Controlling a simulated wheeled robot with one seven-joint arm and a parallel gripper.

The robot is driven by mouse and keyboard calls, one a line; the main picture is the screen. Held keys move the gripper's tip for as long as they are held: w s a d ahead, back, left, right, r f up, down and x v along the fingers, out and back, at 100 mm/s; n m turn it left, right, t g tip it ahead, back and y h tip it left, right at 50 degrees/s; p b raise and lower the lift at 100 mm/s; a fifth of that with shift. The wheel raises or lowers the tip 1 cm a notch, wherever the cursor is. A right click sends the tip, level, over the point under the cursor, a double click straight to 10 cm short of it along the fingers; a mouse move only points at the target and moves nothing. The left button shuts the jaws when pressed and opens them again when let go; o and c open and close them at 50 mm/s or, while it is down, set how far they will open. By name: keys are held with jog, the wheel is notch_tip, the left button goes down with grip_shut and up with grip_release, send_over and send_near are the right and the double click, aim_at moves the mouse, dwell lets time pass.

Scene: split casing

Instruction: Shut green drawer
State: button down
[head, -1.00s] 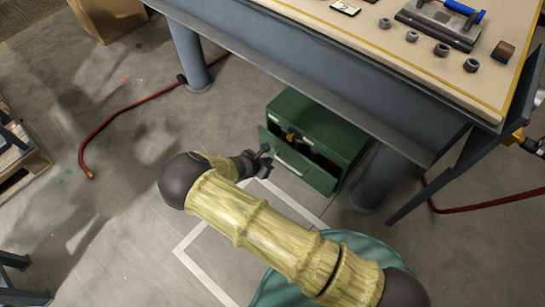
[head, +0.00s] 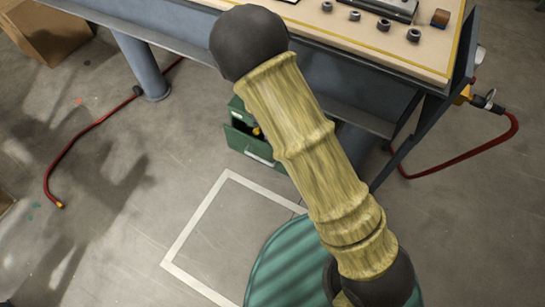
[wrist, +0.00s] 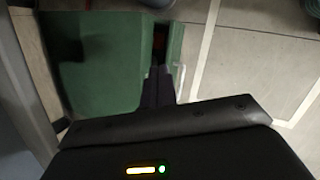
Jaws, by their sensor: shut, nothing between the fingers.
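The green drawer (head: 246,146) with its pale handle stands partly open from the green cabinet (head: 236,106) under the workbench. My arm hides much of the cabinet in the head view. In the wrist view the cabinet top (wrist: 95,60) fills the left, and the drawer's front panel (wrist: 177,55) is a narrow green strip, with a dark gap between them. My gripper (wrist: 159,75) is shut and empty, its fingertips close to the gap and drawer front. I cannot tell whether they touch. The head view does not show the gripper.
The workbench edge (head: 330,107) hangs over the cabinet, and blue-grey legs (head: 143,65) stand near it. A red hose (head: 88,140) lies on the floor at left.

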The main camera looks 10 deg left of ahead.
jog(key=s+d+r+m+y, duration=0.2)
jog(key=s+d+r+m, duration=0.4)
jog(key=d+r+m, duration=0.2)
jog(key=s+d+r+m+y+p, duration=0.1)
jog(key=s+d+r+m, duration=0.5)
jog(key=d+r+m, duration=0.3)
notch_tip(320, 180, up, 3)
jog(key=shift+s+d+f+y, duration=0.1)
jog(key=shift+s+d+y, duration=0.05)
jog(key=shift+d+y, duration=0.2)
jog(key=shift+a, duration=0.15)
